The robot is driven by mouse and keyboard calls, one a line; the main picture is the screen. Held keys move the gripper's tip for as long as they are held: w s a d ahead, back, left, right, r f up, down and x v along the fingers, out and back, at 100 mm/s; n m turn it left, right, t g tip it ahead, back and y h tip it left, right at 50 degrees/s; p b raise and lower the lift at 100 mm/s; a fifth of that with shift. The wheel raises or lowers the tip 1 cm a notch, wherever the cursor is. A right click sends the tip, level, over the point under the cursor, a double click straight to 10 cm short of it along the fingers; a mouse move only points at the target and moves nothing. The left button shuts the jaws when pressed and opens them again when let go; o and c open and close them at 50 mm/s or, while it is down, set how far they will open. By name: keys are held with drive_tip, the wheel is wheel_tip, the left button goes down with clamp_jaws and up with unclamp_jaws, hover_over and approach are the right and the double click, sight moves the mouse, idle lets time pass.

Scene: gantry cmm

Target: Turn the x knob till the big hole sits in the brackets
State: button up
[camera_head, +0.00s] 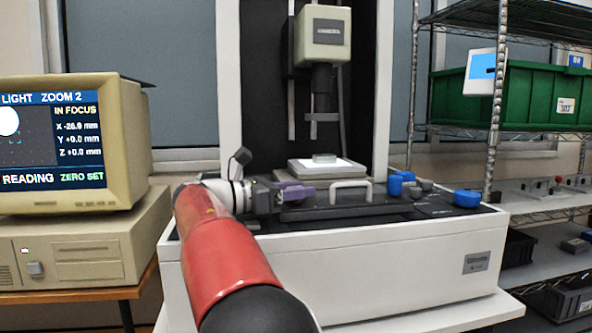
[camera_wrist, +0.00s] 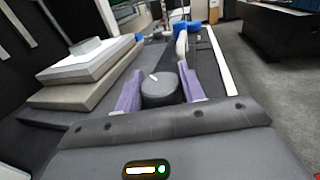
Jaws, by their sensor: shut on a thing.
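The monitor (camera_head: 80,185) reads "IN FOCUS", X -26.9 mm, Y +0.0 mm and Z +0.0 mm. Its picture shows a large white round hole (camera_head: 8,122) at the upper left, cut by the screen's edge in my view. The corner brackets (camera_head: 14,139) sit just below and right of the hole's middle, so the hole is not centred in them. My gripper (camera_head: 297,194) has purple fingers and is at the left of the machine's front deck. In the wrist view the fingers are shut on a dark grey round knob (camera_wrist: 160,92) with a white mark on top. The head view hides this knob.
The lit stage (camera_head: 328,169) with a small part lies below the camera head (camera_head: 322,37). A white handle (camera_head: 350,186) stands right of my gripper. Blue knobs (camera_head: 467,199) and grey knobs are farther right. A shelf with a green bin (camera_head: 540,92) stands at the right.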

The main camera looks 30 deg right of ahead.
drive_tip(key=shift+m+g+y+p, duration=0.3)
drive_tip(key=shift+m+g+p, duration=0.3)
drive_tip(key=shift+m+g, duration=0.9)
drive_tip(key=shift+g, duration=0.5)
drive_tip(key=o, duration=1)
drive_tip(key=shift+a, duration=0.1)
drive_tip(key=v, duration=0.7)
drive_tip(key=shift+w+a, duration=0.15)
drive_tip(key=shift+a, duration=0.2)
